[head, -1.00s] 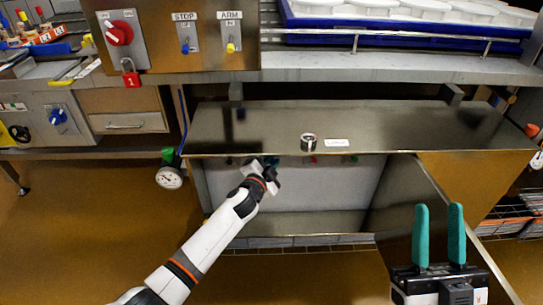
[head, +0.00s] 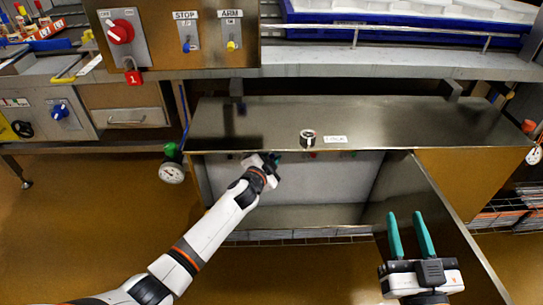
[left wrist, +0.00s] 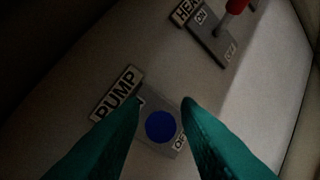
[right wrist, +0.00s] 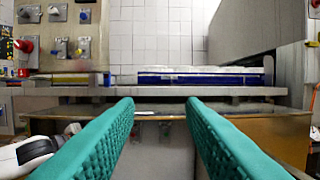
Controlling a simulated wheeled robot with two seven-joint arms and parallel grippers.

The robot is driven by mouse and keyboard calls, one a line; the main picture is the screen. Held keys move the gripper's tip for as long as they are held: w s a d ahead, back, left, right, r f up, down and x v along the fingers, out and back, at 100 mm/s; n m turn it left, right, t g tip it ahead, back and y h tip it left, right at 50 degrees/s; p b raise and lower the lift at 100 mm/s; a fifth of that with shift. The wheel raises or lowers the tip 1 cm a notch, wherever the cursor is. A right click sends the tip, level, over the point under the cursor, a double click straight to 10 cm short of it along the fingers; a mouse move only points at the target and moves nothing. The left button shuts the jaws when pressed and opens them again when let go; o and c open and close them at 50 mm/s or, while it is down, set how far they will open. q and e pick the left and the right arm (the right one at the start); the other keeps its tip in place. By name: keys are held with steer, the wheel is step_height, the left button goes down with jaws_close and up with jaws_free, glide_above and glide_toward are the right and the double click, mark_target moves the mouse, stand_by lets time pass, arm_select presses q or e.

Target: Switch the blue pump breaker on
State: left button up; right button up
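The blue pump breaker (left wrist: 160,126) shows end-on as a round blue tip on its grey plate, beside a PUMP label (left wrist: 116,94) in the left wrist view. An OFF mark sits at its lower right; the opposite mark is mostly hidden by a finger. My left gripper (left wrist: 162,102) is open, its teal fingers on either side of the blue tip; I cannot tell whether they touch it. In the head view my left gripper (head: 270,161) reaches under the cabinet's top edge, and the pump breaker is hidden. My right gripper (head: 406,216) is open and empty before the cabinet door.
A breaker with a red lever (left wrist: 236,6) and a partly cut label is further up the same panel. The cabinet (head: 350,115) has its door (head: 432,205) open at the right. A gauge (head: 172,172) hangs at the left. A blue crate (head: 400,36) stands above.

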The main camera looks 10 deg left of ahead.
arm_select(q)
steer(key=shift+o, duration=0.4)
